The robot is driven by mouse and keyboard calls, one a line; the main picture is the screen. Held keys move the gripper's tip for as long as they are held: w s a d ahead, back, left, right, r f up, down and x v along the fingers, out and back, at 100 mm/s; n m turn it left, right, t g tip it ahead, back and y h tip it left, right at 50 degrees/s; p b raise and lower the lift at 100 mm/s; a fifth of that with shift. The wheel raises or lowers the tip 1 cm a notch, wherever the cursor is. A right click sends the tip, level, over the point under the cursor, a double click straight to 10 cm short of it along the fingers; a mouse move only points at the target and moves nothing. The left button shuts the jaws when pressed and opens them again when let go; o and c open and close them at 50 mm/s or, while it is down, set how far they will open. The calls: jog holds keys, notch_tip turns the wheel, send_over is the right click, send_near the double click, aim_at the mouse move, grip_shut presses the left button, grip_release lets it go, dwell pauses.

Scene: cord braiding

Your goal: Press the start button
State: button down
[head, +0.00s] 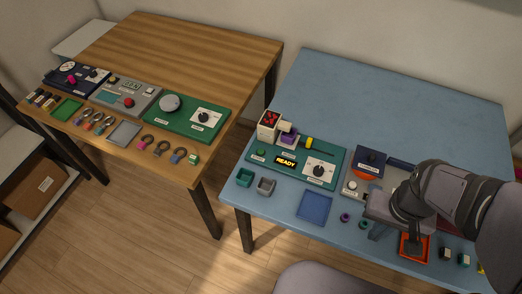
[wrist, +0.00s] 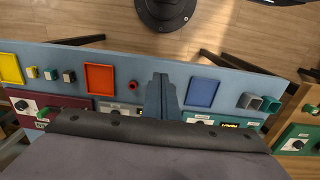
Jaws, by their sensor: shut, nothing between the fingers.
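The green panel (head: 325,177) on the blue table carries a lit READY display (head: 286,161), a dial (head: 320,170) and a small round green button (head: 262,153) at its left end. The label by the button is too small to read, so I cannot tell whether it is the start button. My gripper (head: 378,232) is to the right of this panel, above the front part of the blue table, apart from the button. In the wrist view its fingers (wrist: 160,95) are together and empty, between the orange tray and the blue tray. My arm hides part of the panels on the right.
A blue tray (head: 314,207), an orange tray (head: 427,247), teal (head: 245,177) and grey (head: 266,186) cups line the front edge. A grey panel (head: 352,189) stands beside the green one. A wooden table (head: 190,50) with more panels is at left. The blue table's back is clear.

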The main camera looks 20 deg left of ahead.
jog(key=shift+w, duration=0.1)
jog(key=w+a+n+t+h+p, duration=0.1)
jog(key=w+n+t+p, duration=0.3)
jog(key=w, duration=0.9)
jog(key=w+a+n+t+y, duration=0.2)
jog(key=w+a+n, duration=0.5)
jog(key=w+a, duration=0.35)
jog(key=w+a+n+y+p, duration=0.1)
jog(key=w+a+n+y, duration=0.15)
jog(key=a, duration=0.45)
jog(key=w+a+n+y, duration=0.1)
jog(key=a+n+y, duration=0.1)
jog(key=a+n, duration=0.35)
jog(key=s+a+f+n+g+y, duration=0.1)
jog(key=s+a+f+n, duration=0.1)
jog(key=a, duration=0.4)
jog(key=s+a+f+n+g+y+p, duration=0.1)
jog(key=s+a+f+n+g+y, duration=0.1)
jog(key=s+a, duration=0.2)
jog(key=a, duration=0.3)
jog(key=shift+a, duration=0.15)
jog(key=shift+f, duration=0.1)
